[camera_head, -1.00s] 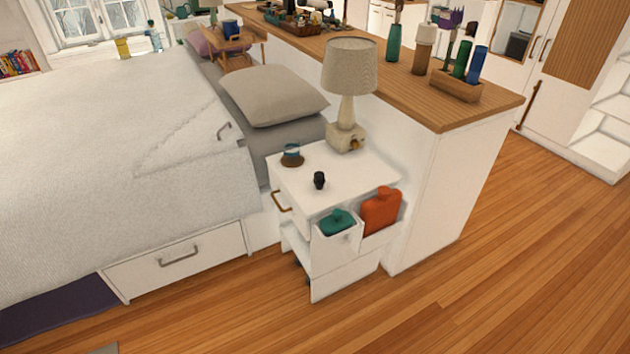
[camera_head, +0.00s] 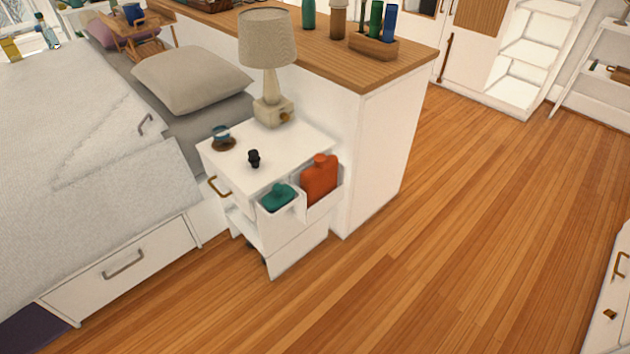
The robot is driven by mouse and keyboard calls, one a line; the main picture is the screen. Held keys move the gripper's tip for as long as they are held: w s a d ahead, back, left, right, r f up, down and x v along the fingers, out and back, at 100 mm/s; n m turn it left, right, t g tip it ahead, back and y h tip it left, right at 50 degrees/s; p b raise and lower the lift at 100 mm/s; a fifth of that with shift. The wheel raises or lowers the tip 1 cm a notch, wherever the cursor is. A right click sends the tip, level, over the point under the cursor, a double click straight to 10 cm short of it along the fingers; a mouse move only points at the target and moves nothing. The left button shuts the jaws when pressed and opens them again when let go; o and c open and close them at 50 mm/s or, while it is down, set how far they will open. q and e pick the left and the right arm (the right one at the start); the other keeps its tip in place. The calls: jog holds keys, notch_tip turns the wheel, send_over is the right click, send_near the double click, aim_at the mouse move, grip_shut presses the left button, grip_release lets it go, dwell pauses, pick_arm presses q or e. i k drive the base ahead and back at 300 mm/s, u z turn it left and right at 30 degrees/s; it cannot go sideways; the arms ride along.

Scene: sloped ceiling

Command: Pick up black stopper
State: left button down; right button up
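The black stopper (camera_head: 254,158) stands upright on the white top of the bedside cabinet (camera_head: 290,153), near its front edge. A lamp (camera_head: 267,60) with a beige shade stands behind it, and a small blue cup on a brown coaster (camera_head: 222,138) is to its left. Side bins on the cabinet hold a teal hot-water bottle (camera_head: 278,197) and a red-orange one (camera_head: 319,180). Neither of my grippers shows in the head view.
A bed (camera_head: 90,180) with a drawer below stands left of the cabinet. A wood-topped partition (camera_head: 375,75) runs behind it. Open wooden floor (camera_head: 430,250) lies in front and to the right. A white cabinet (camera_head: 610,300) stands at the right edge.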

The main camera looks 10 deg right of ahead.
aim_at(254, 159)
jog(key=z, duration=1.8)
jog(key=i, duration=0.95)
jog(key=u, duration=1.75)
